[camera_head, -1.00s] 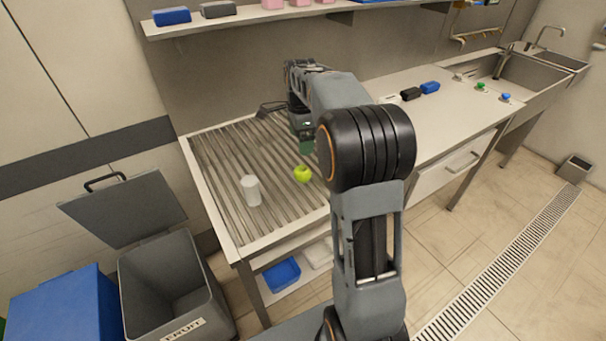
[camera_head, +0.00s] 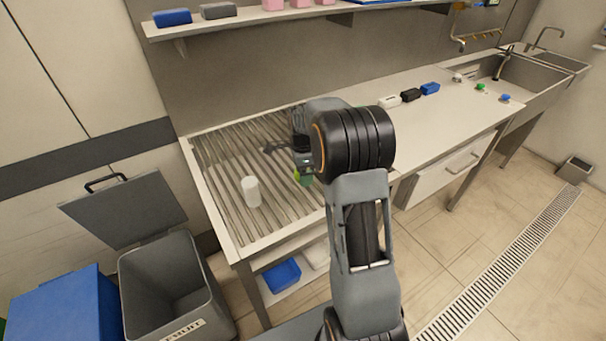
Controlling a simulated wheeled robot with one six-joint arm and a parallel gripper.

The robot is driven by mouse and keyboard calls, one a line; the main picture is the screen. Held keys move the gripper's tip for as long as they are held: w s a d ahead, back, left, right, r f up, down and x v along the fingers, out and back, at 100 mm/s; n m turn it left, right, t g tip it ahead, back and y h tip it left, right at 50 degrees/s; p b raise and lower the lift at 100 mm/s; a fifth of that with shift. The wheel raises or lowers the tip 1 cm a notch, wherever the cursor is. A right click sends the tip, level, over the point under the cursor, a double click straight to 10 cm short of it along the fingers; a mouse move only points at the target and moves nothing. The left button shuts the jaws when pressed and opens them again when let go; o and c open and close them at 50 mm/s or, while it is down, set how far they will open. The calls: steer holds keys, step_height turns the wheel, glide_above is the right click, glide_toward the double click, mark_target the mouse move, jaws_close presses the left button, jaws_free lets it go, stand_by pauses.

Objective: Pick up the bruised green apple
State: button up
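The green apple (camera_head: 296,174) is on the slatted surface of the steel table (camera_head: 222,225). Only a small bright yellow-green part of it shows, at the left of my gripper's tip. No bruise can be made out. My gripper (camera_head: 305,179) points down at the apple, and its dark green tip covers most of the fruit from this view. I cannot tell whether the fingers are around the apple, in front of it or touching it. The gap between the fingers is hidden.
A white cup-like object (camera_head: 251,191) stands on the slats left of my gripper. A grey lidded bin (camera_head: 165,262) stands open at the left, beside a blue box (camera_head: 65,308). Small blocks, including a blue one (camera_head: 430,88), lie on the counter. A shelf (camera_head: 260,17) hangs above.

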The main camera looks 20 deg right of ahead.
steer(key=shift+f, duration=0.9)
steer(key=c, duration=1)
